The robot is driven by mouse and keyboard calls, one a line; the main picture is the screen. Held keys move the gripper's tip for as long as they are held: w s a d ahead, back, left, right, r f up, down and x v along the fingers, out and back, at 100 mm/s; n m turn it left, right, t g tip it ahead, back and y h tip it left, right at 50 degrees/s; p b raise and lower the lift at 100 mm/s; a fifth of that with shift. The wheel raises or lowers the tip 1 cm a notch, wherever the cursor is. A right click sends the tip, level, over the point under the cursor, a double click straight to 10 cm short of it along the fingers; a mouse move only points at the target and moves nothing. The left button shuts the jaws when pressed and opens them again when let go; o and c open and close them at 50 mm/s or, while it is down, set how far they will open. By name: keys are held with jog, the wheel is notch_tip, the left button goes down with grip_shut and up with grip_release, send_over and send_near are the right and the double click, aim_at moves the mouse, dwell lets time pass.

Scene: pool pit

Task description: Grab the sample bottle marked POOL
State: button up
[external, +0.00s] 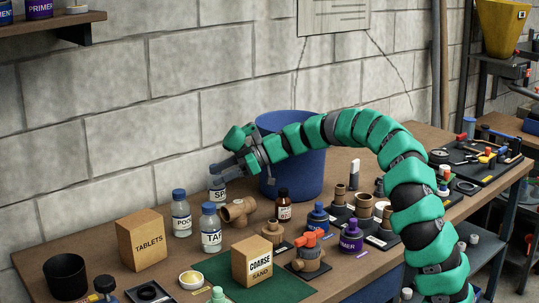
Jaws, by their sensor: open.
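The bottle marked POOL (181,216) is clear with a blue cap and a white label, and stands upright on the workbench left of centre. The bottle marked TAP (211,230) stands to its right and a little nearer. A third similar bottle, its label reading "SP" with the rest unclear (218,190), stands behind, under my gripper. My gripper (218,169) is open, at the end of my green segmented arm. It is above and to the right of the POOL bottle, near the top of the third bottle, whose cap it partly hides. I cannot tell if they touch.
A brown pipe tee (238,211) lies right of the bottles. A blue bucket (305,165) stands behind my arm. Boxes marked TABLETS (141,241) and COARSE SAND (252,262) stand in front. A brown bottle (284,206) is near the bucket.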

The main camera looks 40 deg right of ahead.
send_near(179, 191)
jog(key=d+f+x, duration=0.1)
jog(key=x, duration=0.8)
jog(key=shift+s+a, duration=0.15)
jog(key=shift+a, duration=0.25)
jog(key=shift+w+a+f, duration=0.15)
jog(key=shift+w+a, duration=0.2)
jog(key=shift+a, duration=0.2)
grip_shut()
